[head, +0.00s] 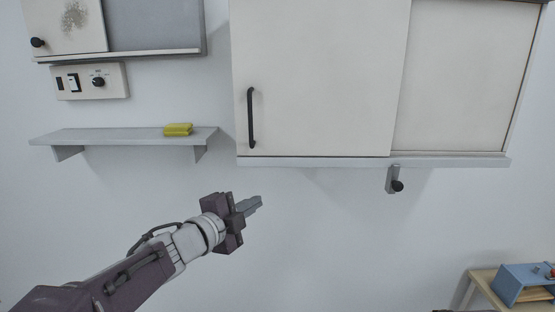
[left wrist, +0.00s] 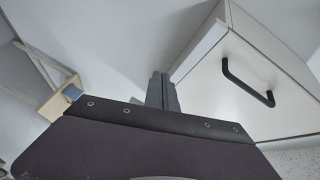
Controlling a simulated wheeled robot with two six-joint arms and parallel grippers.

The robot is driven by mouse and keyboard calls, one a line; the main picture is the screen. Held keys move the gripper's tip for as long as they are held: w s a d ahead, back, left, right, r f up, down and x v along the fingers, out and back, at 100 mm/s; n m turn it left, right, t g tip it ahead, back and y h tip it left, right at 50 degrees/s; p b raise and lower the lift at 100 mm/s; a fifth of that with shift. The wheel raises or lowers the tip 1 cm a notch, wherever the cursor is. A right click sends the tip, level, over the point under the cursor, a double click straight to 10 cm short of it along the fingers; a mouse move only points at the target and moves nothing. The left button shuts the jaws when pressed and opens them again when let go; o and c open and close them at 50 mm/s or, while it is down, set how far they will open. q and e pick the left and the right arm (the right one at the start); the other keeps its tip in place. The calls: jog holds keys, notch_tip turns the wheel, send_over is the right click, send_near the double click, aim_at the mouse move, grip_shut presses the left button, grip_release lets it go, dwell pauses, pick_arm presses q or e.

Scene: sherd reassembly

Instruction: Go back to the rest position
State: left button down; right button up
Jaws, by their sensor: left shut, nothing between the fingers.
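My left gripper (head: 250,204) is shut and empty in the head view. It is held out in front of the white wall, below the left end of the wall cabinet (head: 320,80) and apart from it. In the left wrist view its two fingers (left wrist: 161,90) are together with nothing between them. The cabinet with its black handle (left wrist: 248,82) shows to the right of the fingers there. My right gripper is not in either view.
A grey wall shelf (head: 110,137) with a yellow sponge-like block (head: 178,129) is at the left, under a switch panel (head: 91,81). A small black knob on a bracket (head: 395,182) is below the cabinet. A blue box (head: 522,284) stands on a wooden table at the lower right.

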pick_arm(q)
jog(key=s+a+f+n+g+y+b, duration=0.1)
jog(key=a+f+n+y, duration=0.2)
jog(key=f, duration=0.5)
jog(key=s+a+f+n+g+y+b, duration=0.15)
jog(key=f+n, duration=0.25)
jog(key=f, duration=0.5)
jog(key=a+f+n+g+y, duration=0.2)
jog(key=a+f+n, duration=0.15)
jog(key=f, duration=0.45)
jog(key=s+f+n+g, duration=0.4)
jog(key=s+f+n, duration=0.1)
jog(key=s, duration=0.4)
jog(key=s+f+n+g, duration=0.5)
jog(key=s+f, duration=0.3)
jog(key=s, duration=0.2)
jog(key=shift+s+a+y, duration=0.2)
jog(key=shift+a+y, duration=0.15)
jog(key=shift+a, duration=0.1)
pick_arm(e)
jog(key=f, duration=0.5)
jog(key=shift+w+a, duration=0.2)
